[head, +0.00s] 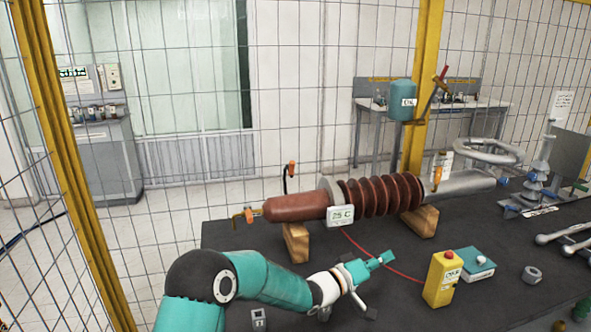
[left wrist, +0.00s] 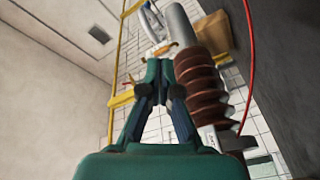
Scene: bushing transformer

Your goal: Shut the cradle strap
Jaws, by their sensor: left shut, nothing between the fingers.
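A red-brown bushing (head: 300,205) with a ribbed middle lies on two wooden cradle blocks, one left (head: 296,242) and one right (head: 423,221). A dark curved strap with an orange end (head: 290,171) stands up behind the bushing above the left block; it looks open. Another orange piece (head: 437,176) shows by the right block. My left gripper (head: 384,258) is shut and empty, in front of the bushing and apart from the strap. In the left wrist view its closed fingers (left wrist: 160,75) are beside the ribs (left wrist: 200,85). My right gripper is not in view.
A 25 C display (head: 340,215) hangs at the bushing, with a red cable (head: 380,264) running across the dark table. A yellow box with a red button (head: 442,280), a teal book-like box (head: 477,264) and a nut (head: 532,274) lie to the right. Mesh fencing stands behind.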

